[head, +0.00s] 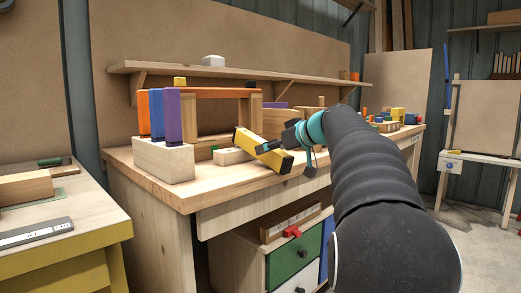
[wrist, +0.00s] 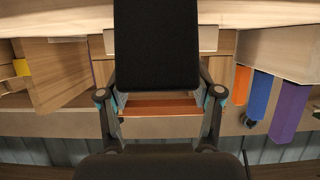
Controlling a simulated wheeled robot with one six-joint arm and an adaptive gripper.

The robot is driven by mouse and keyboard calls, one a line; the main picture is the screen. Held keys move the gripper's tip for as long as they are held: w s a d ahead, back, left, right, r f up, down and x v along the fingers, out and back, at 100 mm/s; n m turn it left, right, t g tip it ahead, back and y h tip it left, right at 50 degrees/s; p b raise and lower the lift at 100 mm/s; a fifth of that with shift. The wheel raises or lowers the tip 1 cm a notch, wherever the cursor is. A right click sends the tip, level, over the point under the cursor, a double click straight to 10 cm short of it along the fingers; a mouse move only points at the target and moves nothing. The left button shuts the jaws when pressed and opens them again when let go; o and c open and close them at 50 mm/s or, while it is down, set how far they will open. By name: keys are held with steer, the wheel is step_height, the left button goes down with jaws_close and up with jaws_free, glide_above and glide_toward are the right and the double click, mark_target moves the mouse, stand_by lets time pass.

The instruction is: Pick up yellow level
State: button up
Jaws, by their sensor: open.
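The yellow level (head: 247,140) is a tilted yellow bar above the front of the workbench in the head view, with a dark band across it near its lower right end. My gripper (head: 288,155) is open right at that end. The dark band may be one of my fingers; I cannot tell whether they touch the bar. In the wrist view my open gripper (wrist: 160,110) shows its two fingers apart, with an orange bar (wrist: 158,106) seen beyond them. No yellow bar shows clearly between the fingers there.
Orange, blue and purple blocks (head: 174,117) stand on a pale block (head: 163,160) at the bench's left. An orange plank (head: 215,93) rests on wooden posts behind the level. Several colored blocks (head: 398,114) lie at the bench's right. Drawers (head: 287,256) sit below.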

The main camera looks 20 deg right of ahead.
steer(key=shift+x, duration=1.6)
steer(key=shift+r, duration=0.1)
jaws_close()
